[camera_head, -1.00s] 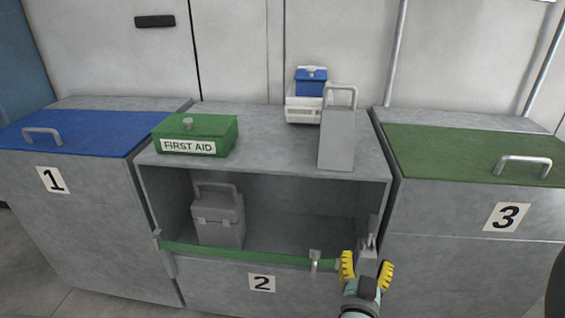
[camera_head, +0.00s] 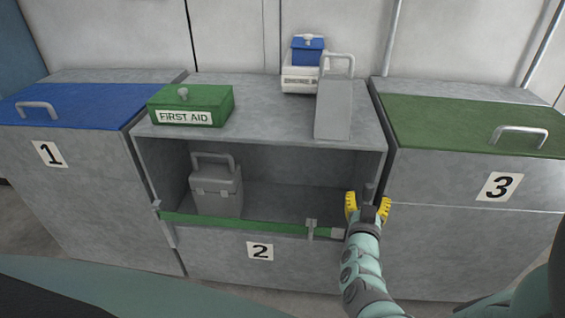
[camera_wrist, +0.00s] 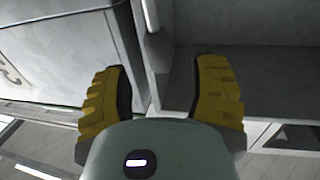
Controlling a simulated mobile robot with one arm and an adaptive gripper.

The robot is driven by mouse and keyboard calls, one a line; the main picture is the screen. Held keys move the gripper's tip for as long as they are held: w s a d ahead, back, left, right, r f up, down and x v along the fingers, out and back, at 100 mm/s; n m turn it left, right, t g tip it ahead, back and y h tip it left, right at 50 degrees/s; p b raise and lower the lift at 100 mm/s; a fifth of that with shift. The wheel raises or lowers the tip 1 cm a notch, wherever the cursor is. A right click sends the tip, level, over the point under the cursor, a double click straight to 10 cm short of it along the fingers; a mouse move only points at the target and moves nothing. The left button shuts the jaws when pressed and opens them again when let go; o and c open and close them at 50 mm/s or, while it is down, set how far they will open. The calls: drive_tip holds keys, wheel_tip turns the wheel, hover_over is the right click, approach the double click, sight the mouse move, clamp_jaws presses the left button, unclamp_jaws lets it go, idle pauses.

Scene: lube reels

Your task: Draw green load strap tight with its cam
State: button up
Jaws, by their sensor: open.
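The green load strap (camera_head: 240,222) runs across the lower front of cabinet 2's open bay, from a grey bracket (camera_head: 166,232) at the left to near the right post. A grey metal buckle (camera_head: 311,229) sits on the strap near its right end. My gripper (camera_head: 368,208) is open at the bay's right post, right of and above the strap's end. A grey upright piece (camera_head: 369,191) shows between its yellow fingers; I cannot tell if they touch it. In the wrist view the fingers are wide apart and empty, with a pale grey bar (camera_wrist: 151,16) beyond them.
A grey case (camera_head: 216,190) stands inside the bay. A green first aid box (camera_head: 191,104), a blue-and-white cooler (camera_head: 300,79) and a grey handled block (camera_head: 333,108) stand on top. Cabinet 1 (camera_head: 80,200) and cabinet 3 (camera_head: 470,230) flank it closely.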

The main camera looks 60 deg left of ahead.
sight(368, 193)
drive_tip(key=b+x, duration=0.1)
drive_tip(key=x, duration=0.3)
drive_tip(key=shift+a+f, duration=0.1)
drive_tip(key=shift+a, duration=0.05)
drive_tip(key=shift+o, duration=0.5)
drive_tip(key=shift+w, duration=0.1)
clamp_jaws()
